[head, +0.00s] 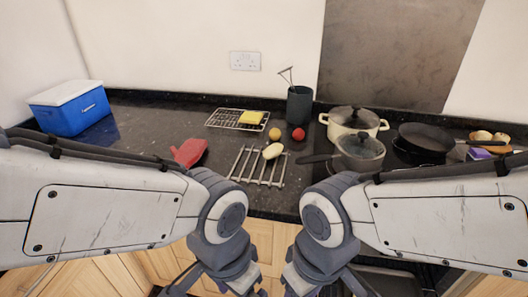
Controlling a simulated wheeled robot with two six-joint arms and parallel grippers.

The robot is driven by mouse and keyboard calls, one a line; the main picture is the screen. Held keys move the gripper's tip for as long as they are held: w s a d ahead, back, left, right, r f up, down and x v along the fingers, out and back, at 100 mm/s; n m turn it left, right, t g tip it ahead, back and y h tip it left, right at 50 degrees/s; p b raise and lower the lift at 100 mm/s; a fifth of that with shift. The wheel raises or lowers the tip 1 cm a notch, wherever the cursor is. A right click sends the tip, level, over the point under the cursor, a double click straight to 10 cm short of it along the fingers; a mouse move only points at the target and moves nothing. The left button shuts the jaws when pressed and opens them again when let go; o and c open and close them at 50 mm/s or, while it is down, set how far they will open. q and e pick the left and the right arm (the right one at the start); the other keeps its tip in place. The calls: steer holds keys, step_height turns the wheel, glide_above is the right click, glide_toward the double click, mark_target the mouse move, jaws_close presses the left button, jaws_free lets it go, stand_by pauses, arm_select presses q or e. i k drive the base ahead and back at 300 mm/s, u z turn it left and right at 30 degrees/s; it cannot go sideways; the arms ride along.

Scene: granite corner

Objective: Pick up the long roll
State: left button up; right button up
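My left gripper (205,288) and my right gripper (330,288) hang low at the bottom edge, in front of the counter. Both are cut off by the frame, so their fingertips are hidden. Neither is near the roll-like items.
A blue cooler (72,112) stands at the left, and a red item (188,152) lies nearer. A yellow sponge-like block (251,117) is on a rear rack. A yellow ball (275,133), red ball (298,134), utensil pot (299,106), lidded pots (360,152) and frying pan (425,139) stand rightward.

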mark_target(273, 151)
steer(key=u, duration=0.55)
steer(key=k, duration=0.65)
steer(key=u, duration=0.75)
steer(key=i, duration=1.05)
steer(key=z, duration=0.55)
